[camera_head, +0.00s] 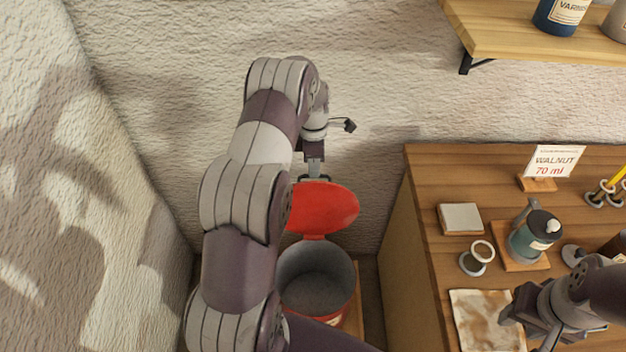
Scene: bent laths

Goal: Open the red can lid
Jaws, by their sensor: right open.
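The red can (316,314) stands low between the wall and the wooden cabinet, partly behind my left arm. Its red lid (328,208) is tipped up and back on a hinge at the can's rear rim, so the grey inside shows. My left gripper (314,178) is at the raised lid's upper edge. Its fingers are small in the picture, and I cannot tell whether they are shut or touching the lid. My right gripper (530,332) is open over the front of the wooden bench, near a stained paper.
The wooden bench (428,195) on the right holds a teal grinder-like pot (533,238), a small round cup (477,258), a pale block (459,218), a stained paper (486,317) and a "WALNUT 70 ml" card (554,161). A shelf (520,40) hangs above it. A textured wall (90,200) is on the left.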

